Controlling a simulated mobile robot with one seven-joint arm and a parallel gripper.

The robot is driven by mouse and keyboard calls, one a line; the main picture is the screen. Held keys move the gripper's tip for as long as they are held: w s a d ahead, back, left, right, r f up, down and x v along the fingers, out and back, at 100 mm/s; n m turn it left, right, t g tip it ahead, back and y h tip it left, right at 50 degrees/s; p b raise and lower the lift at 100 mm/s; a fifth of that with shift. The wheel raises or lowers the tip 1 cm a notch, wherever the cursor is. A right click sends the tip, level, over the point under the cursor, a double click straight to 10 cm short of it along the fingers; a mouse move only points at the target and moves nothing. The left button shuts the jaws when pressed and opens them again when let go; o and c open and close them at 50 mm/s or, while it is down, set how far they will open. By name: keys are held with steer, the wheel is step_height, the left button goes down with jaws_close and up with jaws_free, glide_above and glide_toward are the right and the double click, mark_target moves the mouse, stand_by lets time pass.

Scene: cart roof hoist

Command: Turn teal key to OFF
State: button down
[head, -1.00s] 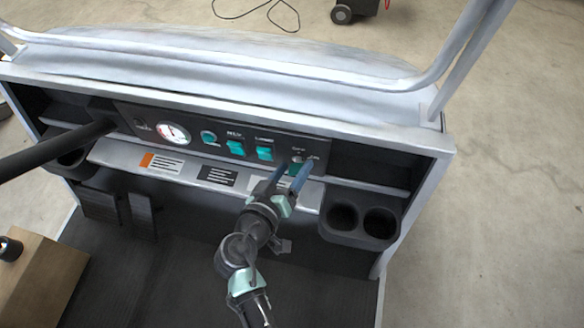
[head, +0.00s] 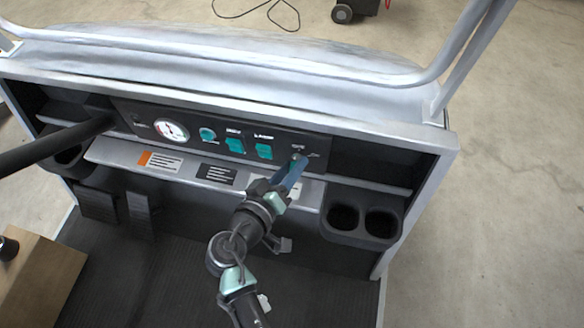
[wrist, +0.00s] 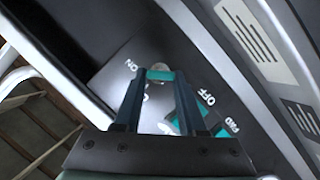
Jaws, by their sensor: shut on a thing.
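The teal key (wrist: 160,75) sits on the black dash panel, between my fingertips in the wrist view. My gripper (head: 296,167) reaches up to the right end of the panel and is shut on the key; its fingertips also show in the wrist view (wrist: 160,78). In the head view the fingers mostly hide the key. White ON lettering (wrist: 131,66) is beside the left finger, and OFF lettering (wrist: 206,97) is right of the right finger. Which label the key points at, I cannot tell.
Two teal rocker switches (head: 264,151) (head: 235,146), a teal knob (head: 207,134) and a round gauge (head: 172,131) line the panel left of my gripper. Cup holders (head: 362,222) stand lower right. A black steering column (head: 55,145) crosses the left side.

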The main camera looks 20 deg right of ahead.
steer(key=n+h+b, duration=0.1)
steer(key=n, duration=0.1)
steer(key=n+h+b, duration=0.1)
steer(key=n+b, duration=0.1)
steer(key=shift+w+a+f, duration=0.1)
steer(key=shift+a+f, duration=0.1)
steer(key=shift+f, duration=0.15)
steer(key=shift+f+n+t+h+b, duration=0.15)
steer(key=shift+n+h+b, duration=0.3)
steer(key=shift+n, duration=0.5)
steer(key=shift+r+n+t+h+b, duration=0.15)
steer(key=shift+n+h+b, duration=0.25)
steer(key=shift+n, duration=0.55)
steer(key=shift+c, duration=2.4)
jaws_free()
steer(key=v, duration=1.3)
steer(key=shift+f+p, duration=0.15)
steer(key=shift+p, duration=0.3)
